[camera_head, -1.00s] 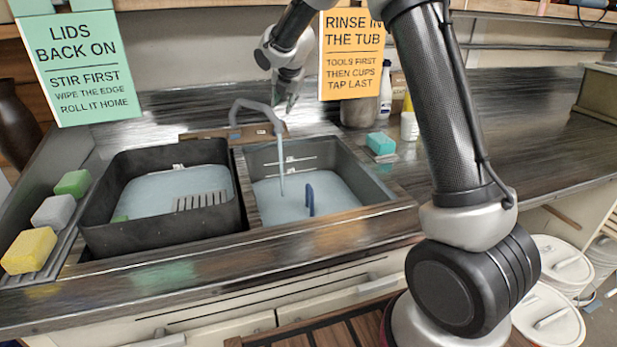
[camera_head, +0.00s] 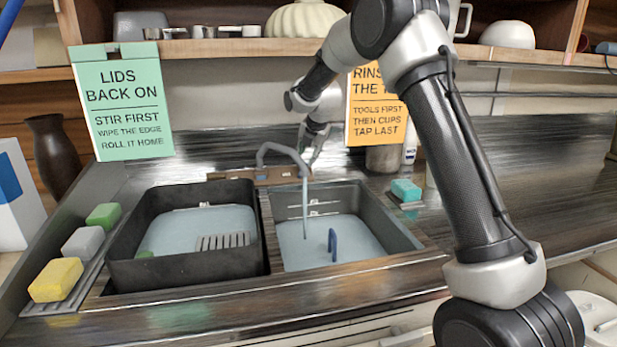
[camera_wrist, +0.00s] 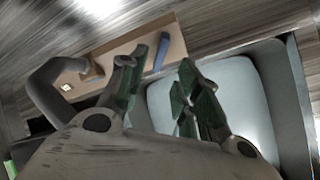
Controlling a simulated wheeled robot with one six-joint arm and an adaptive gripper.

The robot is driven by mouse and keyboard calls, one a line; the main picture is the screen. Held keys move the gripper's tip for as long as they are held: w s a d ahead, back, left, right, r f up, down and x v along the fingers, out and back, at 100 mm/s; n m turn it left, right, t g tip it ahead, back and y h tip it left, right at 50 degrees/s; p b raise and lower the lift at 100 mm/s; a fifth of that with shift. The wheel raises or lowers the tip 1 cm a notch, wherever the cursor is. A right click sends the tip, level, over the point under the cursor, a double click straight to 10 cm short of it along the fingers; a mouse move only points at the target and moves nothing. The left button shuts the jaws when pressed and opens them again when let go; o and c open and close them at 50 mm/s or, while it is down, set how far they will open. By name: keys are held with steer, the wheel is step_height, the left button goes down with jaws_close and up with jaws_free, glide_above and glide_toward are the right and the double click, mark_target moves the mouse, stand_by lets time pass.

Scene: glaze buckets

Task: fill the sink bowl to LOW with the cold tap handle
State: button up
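The sink bowl (camera_head: 404,238) is the right basin, with pale water (camera_head: 350,240) in it. Two light marks (camera_head: 313,208) show on its back wall; the water surface lies close to the lower one, and I cannot read them. A stream (camera_head: 305,205) falls from the grey tap spout (camera_head: 280,150) into the bowl. My gripper (camera_head: 316,142) is behind the bowl, near the tap. In the wrist view my gripper (camera_wrist: 158,92) has its green-padded fingers apart with nothing between them. A blue handle (camera_wrist: 161,52) on the tap's brown plate (camera_wrist: 112,55) lies just beyond the fingers, seemingly untouched.
A black tub (camera_head: 190,270) with water and a grate stands left of the bowl. A blue upright piece (camera_head: 332,244) stands in the bowl. Sponges (camera_head: 57,279) line the left edge; a teal sponge (camera_head: 406,190) lies right. Two signs (camera_head: 122,100) hang behind. The right counter is mostly clear.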

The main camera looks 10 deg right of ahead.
steer(key=x, duration=0.7)
steer(key=shift+w+f, duration=0.1)
steer(key=shift+f, duration=0.15)
jaws_close()
